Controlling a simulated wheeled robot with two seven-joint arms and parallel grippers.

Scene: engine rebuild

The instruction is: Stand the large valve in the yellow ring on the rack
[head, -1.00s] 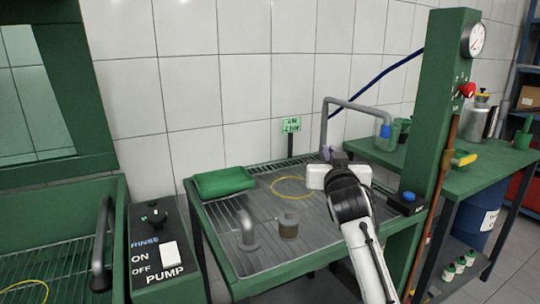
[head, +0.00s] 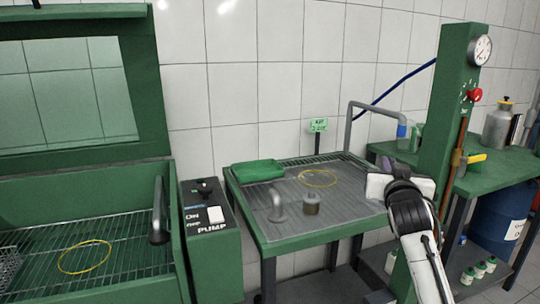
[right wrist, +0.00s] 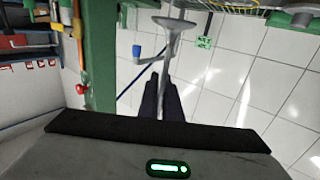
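My right gripper (head: 387,165) is in front of the right-hand stand, with its white body facing me. In the right wrist view its two dark fingers (right wrist: 161,90) are shut on the stem of a grey valve (right wrist: 174,24), whose wide disc head points away from the palm. In the head view the valve is mostly hidden by the gripper. One yellow ring (head: 318,171) lies at the back of the ribbed draining surface (head: 345,205), apart from the gripper. Another yellow ring (head: 84,243) lies on the wire rack (head: 130,254) in the left basin. My left gripper is not in view.
A green post (head: 448,140) stands right. The wire rack around its ring is largely clear.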

